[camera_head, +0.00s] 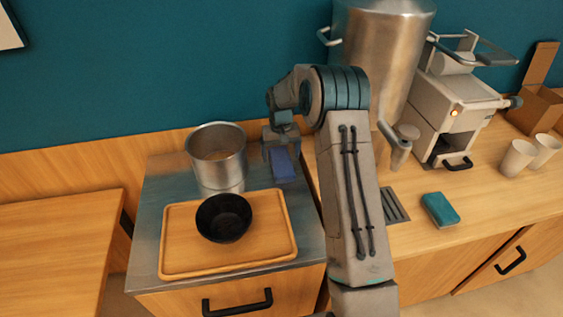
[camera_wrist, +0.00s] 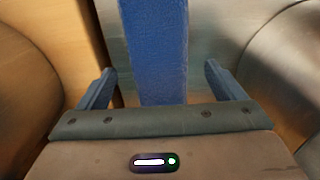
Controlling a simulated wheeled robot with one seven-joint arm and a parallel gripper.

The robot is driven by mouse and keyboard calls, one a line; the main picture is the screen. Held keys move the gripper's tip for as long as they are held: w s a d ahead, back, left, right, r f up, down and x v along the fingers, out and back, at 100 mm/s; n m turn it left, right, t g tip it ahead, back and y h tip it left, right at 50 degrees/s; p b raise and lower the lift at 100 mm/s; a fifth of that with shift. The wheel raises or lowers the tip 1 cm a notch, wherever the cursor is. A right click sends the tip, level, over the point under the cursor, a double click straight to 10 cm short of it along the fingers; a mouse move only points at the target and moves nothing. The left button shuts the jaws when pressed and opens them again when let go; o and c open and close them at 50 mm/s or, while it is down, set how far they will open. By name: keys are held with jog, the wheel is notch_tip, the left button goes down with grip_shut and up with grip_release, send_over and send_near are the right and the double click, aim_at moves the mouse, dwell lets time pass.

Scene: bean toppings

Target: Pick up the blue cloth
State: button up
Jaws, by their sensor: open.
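The blue cloth (camera_head: 283,165) lies on the grey metal counter top, right of the metal pot. In the wrist view the cloth (camera_wrist: 155,50) is a long blue strip running up from the gripper's palm edge to the top of the picture. My gripper (camera_head: 281,148) is over the far end of the cloth, and my wrist hides part of it. In the wrist view my gripper (camera_wrist: 160,84) is open, with one finger on each side of the cloth and a visible gap on both sides. I cannot tell how far the fingertips are above the counter.
A metal pot (camera_head: 217,158) stands close left of my gripper. A wooden tray (camera_head: 178,242) with a black bowl (camera_head: 223,218) is in front. A large steel urn (camera_head: 388,50) stands behind my arm. A teal sponge (camera_head: 440,210), coffee machine (camera_head: 457,105) and white cups (camera_head: 517,158) are right.

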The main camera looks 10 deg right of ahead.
aim_at(281, 160)
jog(key=shift+f, duration=1.1)
jog(key=c, duration=1.1)
jog(key=shift+r, duration=0.1)
notch_tip(281, 160, up, 10)
jog(key=shift+f+b, duration=0.1)
jog(key=shift+b, duration=0.85)
jog(key=shift+o, duration=0.7)
